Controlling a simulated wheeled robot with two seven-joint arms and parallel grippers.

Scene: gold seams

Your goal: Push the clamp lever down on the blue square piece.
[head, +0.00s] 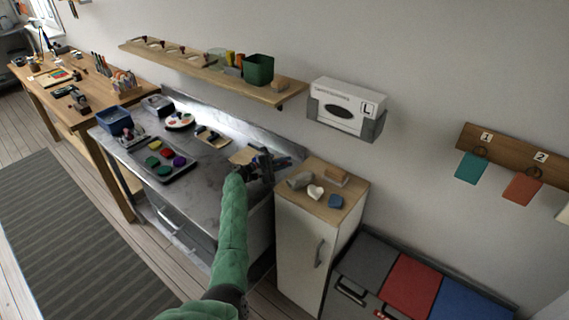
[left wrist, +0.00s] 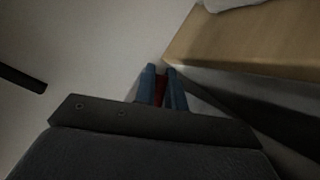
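My left gripper (head: 266,164) is over the right end of the grey worktop, beside a pale wooden board (head: 241,156). In the left wrist view its two blue fingertips (left wrist: 161,88) are close together with a narrow red thing (left wrist: 160,90) between them. I cannot tell whether they grip it or it lies behind them. A small blue piece (head: 335,201) lies on the white cabinet's wooden top; its exact shape is too small to tell. I cannot make out a clamp or its lever; the gripper hides part of the worktop there. My right gripper is not in view.
The cabinet top (head: 325,215) also holds a white heart (head: 315,192), a grey piece (head: 300,180) and a wooden block (head: 336,177). A paint tray (head: 184,173) and blue bin (head: 115,121) stand left on the worktop. A shelf (head: 200,71) hangs above.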

